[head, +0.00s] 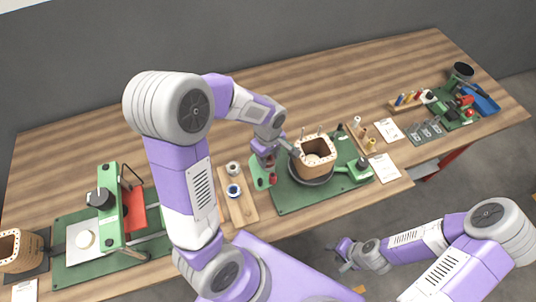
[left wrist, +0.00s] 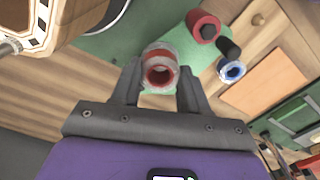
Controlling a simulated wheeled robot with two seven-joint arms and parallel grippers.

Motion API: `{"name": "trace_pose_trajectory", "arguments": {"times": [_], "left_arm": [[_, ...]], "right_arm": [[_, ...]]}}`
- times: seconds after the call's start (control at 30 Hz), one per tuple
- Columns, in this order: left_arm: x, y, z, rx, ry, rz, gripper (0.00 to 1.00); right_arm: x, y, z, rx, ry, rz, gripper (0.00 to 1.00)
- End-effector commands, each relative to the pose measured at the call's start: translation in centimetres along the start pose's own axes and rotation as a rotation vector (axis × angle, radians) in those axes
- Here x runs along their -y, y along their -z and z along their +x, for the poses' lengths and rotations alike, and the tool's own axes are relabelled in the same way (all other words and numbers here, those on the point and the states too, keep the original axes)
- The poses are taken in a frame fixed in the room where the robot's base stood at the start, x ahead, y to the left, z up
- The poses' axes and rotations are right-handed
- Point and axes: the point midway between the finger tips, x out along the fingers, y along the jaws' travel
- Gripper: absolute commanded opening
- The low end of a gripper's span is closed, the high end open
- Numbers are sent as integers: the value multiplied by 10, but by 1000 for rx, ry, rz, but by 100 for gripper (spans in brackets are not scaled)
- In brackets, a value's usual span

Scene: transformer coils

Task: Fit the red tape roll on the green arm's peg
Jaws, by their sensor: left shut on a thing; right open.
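My left gripper (head: 268,147) is shut on the red tape roll (left wrist: 160,70), a ring with a red band and pale edges and an open centre, seen between its fingertips (left wrist: 158,85) in the left wrist view. The green arm (head: 259,171) stands at the left end of the middle green mat, just below this gripper. In the wrist view the green arm (left wrist: 186,48) lies behind the roll, with a red knob (left wrist: 205,25) and a black cylinder (left wrist: 229,48) near its end. I cannot tell whether the roll touches a peg. My right gripper (head: 345,248) is open and empty, off the table's front edge.
A wooden coil form (head: 316,160) stands close on the right. A green press (head: 110,205) is at the left. The table's back is clear.

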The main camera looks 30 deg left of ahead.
Motion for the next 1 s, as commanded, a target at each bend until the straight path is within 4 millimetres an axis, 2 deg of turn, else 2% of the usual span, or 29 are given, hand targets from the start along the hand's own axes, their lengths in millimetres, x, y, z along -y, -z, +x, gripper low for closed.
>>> {"name": "trace_pose_trajectory", "arguments": {"times": [0.03, 0.37, 1.0], "left_arm": [[0, 0, 11, 0, 0, 0, 16], [0, 0, 13, 0, 0, 0, 16], [1, 3, -5, 0, -1, 0, 16]], "right_arm": [[-4, 0, 10, 0, 0, 0, 43], [-4, 1, 12, 0, 0, 0, 43], [1, 0, -2, 0, 0, 0, 43]]}}
